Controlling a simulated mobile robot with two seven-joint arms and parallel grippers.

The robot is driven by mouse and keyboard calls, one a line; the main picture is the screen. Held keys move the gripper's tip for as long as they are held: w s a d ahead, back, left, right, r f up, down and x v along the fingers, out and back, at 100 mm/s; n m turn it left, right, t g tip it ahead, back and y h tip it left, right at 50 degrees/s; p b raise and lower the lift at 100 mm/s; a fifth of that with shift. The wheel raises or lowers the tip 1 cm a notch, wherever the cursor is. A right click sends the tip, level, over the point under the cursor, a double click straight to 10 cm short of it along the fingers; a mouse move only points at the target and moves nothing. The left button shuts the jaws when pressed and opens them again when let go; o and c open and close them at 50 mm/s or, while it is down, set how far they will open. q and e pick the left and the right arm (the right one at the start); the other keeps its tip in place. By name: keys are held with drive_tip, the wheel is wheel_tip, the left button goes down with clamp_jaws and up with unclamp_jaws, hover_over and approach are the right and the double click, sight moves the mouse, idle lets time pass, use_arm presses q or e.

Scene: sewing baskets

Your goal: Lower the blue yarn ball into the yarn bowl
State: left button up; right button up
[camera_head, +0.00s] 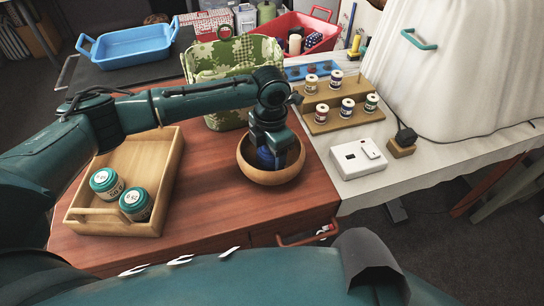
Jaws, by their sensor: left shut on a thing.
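The yarn bowl (270,177) is a round brown wooden bowl near the right edge of the red-brown tabletop. My left gripper (275,150) points down into the bowl from above. It is shut on the blue yarn ball (265,157), which shows only in part, dark blue between the fingers and below the bowl's rim. The gripper hides most of the ball, and I cannot tell whether the ball touches the bowl's bottom. My right gripper is not in view.
A wooden tray (160,172) with two green-lidded jars (120,193) lies left of the bowl. A camouflage bag (230,62) stands behind it. Wooden spool racks (340,118) and a white box (358,158) sit to the right. Blue (128,45) and red (320,35) baskets stand at the back.

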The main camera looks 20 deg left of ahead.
use_arm(q)
drive_tip(key=shift+f, duration=0.45)
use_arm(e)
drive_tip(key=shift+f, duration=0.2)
use_arm(q)
drive_tip(key=o, duration=1)
drive_tip(key=shift+o, duration=0.2)
wheel_tip(320, 180, up, 13)
drive_tip(key=shift+f+p, duration=0.2)
drive_tip(key=shift+p, duration=0.1)
drive_tip(key=shift+r, duration=0.35)
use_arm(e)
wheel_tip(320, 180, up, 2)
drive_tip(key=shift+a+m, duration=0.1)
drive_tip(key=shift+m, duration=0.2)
